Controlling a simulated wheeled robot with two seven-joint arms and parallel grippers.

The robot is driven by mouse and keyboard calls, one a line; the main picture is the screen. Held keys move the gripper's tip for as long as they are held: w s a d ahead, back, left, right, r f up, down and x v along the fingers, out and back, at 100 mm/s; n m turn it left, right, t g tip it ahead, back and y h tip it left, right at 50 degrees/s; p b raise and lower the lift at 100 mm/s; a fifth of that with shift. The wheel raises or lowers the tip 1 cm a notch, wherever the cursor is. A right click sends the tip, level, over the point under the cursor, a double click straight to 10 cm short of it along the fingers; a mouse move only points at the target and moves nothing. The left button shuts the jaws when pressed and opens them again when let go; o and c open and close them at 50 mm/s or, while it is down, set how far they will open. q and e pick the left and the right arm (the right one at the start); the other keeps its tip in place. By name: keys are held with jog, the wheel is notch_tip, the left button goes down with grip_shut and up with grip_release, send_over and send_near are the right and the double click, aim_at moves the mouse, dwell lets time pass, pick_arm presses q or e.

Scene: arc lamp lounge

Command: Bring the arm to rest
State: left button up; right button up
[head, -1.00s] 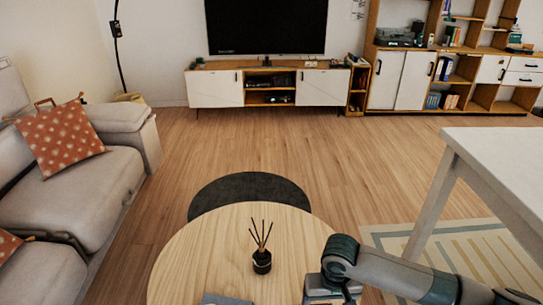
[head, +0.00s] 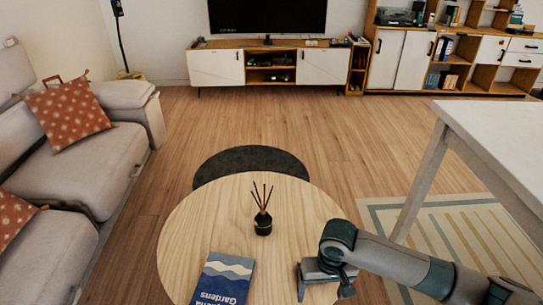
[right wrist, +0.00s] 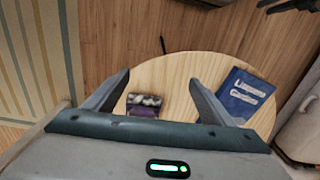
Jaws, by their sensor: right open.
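My right gripper (head: 324,284) hangs over the right side of the round wooden table (head: 190,235) in the head view. Its arm comes in from the right. In the right wrist view its two fingers (right wrist: 160,82) are spread apart with nothing held between them. Beyond them, a small dark purple item (right wrist: 145,104) with a pale top lies on the table. My left gripper is not in the head view.
A blue book (head: 224,278) lies left of the gripper; it also shows in the right wrist view (right wrist: 245,93). A black reed diffuser (head: 263,224) stands mid-table. A white table (head: 500,140) stands at right, a sofa (head: 85,165) at left. Open floor lies beyond.

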jog(key=s+a+f+n+t+y, duration=0.2)
jog(key=s+a+y, duration=0.2)
jog(key=s+a, duration=0.45)
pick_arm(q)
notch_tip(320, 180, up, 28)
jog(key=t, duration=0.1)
pick_arm(e)
jog(key=s+d+f+t+h, duration=0.15)
jog(key=s+d+h, duration=0.25)
jog(key=s+d, duration=1.25)
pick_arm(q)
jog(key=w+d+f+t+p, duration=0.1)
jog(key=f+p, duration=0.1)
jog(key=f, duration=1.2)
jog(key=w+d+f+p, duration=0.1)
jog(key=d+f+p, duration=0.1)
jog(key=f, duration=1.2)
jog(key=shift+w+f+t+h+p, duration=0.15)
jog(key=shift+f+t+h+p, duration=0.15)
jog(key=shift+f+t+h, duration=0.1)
pick_arm(e)
jog(key=w+a+f+t, duration=0.1)
jog(key=w+f, duration=0.1)
jog(key=f, duration=1.2)
jog(key=w+a+f, duration=0.1)
jog(key=f, duration=1.4)
jog(key=shift+w+m+t+y, duration=0.3)
jog(key=shift+w+t+y, duration=0.05)
jog(key=shift+y, duration=0.05)
